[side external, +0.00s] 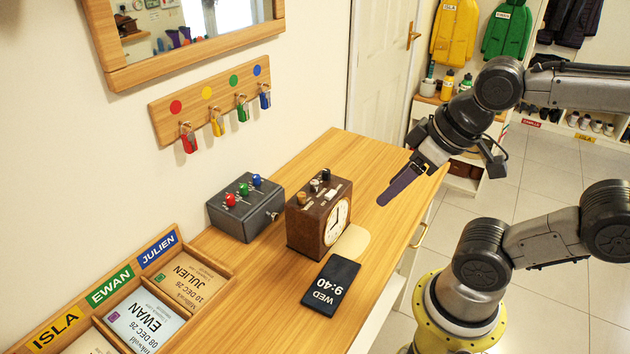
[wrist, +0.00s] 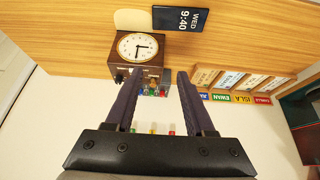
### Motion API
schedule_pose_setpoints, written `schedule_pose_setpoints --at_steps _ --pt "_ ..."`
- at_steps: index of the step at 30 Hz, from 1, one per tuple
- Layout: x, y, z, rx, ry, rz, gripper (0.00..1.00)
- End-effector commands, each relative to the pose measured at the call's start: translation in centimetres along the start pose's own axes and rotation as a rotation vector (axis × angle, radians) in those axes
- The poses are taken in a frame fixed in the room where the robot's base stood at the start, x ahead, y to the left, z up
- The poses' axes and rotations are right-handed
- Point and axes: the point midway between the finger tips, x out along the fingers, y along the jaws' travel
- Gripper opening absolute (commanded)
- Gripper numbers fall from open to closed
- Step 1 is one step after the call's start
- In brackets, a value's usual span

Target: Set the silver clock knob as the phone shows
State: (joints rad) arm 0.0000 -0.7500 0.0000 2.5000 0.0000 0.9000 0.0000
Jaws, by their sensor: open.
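The brown clock box (side external: 308,225) stands upright on the wooden counter, its round white face turned toward the right. The silver knob (side external: 314,186) is on its top, beside a black knob (side external: 326,174). The clock face (wrist: 137,47) also shows in the wrist view, with dark hands too small to read surely. The phone (side external: 331,286) lies flat in front of the clock and reads WED 9:40. My gripper (side external: 385,200) is in the air to the right of the clock, apart from it. In the wrist view my gripper (wrist: 158,76) is open, with nothing between its fingers.
A grey box (side external: 245,209) with red, green and blue knobs stands left of the clock. A wooden card tray (side external: 196,318) is at the front left. Keys hang from a wall rack (side external: 212,103). The counter (side external: 365,165) behind the clock is clear.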

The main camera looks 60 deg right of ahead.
Motion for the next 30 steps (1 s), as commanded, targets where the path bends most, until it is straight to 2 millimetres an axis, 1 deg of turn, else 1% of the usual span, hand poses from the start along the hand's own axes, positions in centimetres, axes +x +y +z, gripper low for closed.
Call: schedule_pose_setpoints --at_steps 4,7,11,15,17,20,21,23,24,26,27,29,30 --pt "0.0 0.0 0.0 -0.022 -0.002 0.000 0.54" --pt "-0.1 0.0 0.4 -0.088 -0.020 -0.001 0.54" --pt "-1.5 0.0 -0.8 -0.232 -0.027 -0.003 0.54" --pt "-2.9 0.2 -3.6 -0.407 -0.076 -0.011 0.54" --pt "-3.2 0.4 -4.8 -0.469 -0.101 -0.016 0.54" --pt "-3.5 0.8 -7.2 -0.566 -0.149 -0.031 0.54" --pt "-3.5 0.9 -8.2 -0.603 -0.170 -0.038 0.54" --pt "-3.3 1.3 -9.8 -0.659 -0.204 -0.053 0.54" --pt "-3.1 1.6 -11.0 -0.694 -0.226 -0.064 0.54" --pt "-2.5 2.0 -12.7 -0.739 -0.261 -0.083 0.54" --pt "-2.0 2.4 -13.8 -0.765 -0.285 -0.096 0.54" --pt "-1.1 3.0 -15.3 -0.795 -0.318 -0.116 0.54" --pt "-0.3 3.4 -16.2 -0.808 -0.339 -0.129 0.54"
